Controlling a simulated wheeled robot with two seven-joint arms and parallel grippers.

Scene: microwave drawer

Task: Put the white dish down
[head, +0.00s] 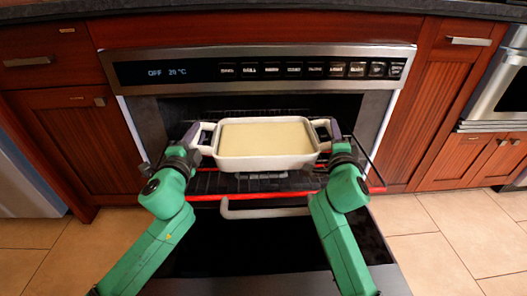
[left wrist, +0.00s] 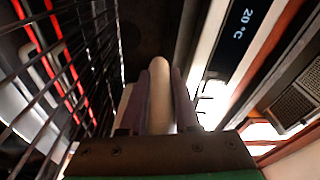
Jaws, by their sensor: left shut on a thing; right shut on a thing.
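A white rectangular dish (head: 268,163) with a pale yellow filling is level in front of the open oven, over the pulled-out wire rack (head: 220,184). My left gripper (head: 197,136) is shut on its left handle, and my right gripper (head: 331,132) is shut on its right handle. In the left wrist view the white handle (left wrist: 159,90) stands between the two fingers of my left gripper (left wrist: 160,78). The dish hides part of the rack, and I cannot tell whether its base touches the wires.
The oven door (head: 240,255) hangs open below, with a pale handle (head: 265,212). A red bar runs along the rack's front edge. The control panel (head: 260,70) is just above the opening. Wooden cabinets (head: 75,145) flank both sides. Tiled floor (head: 445,260) is clear at right.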

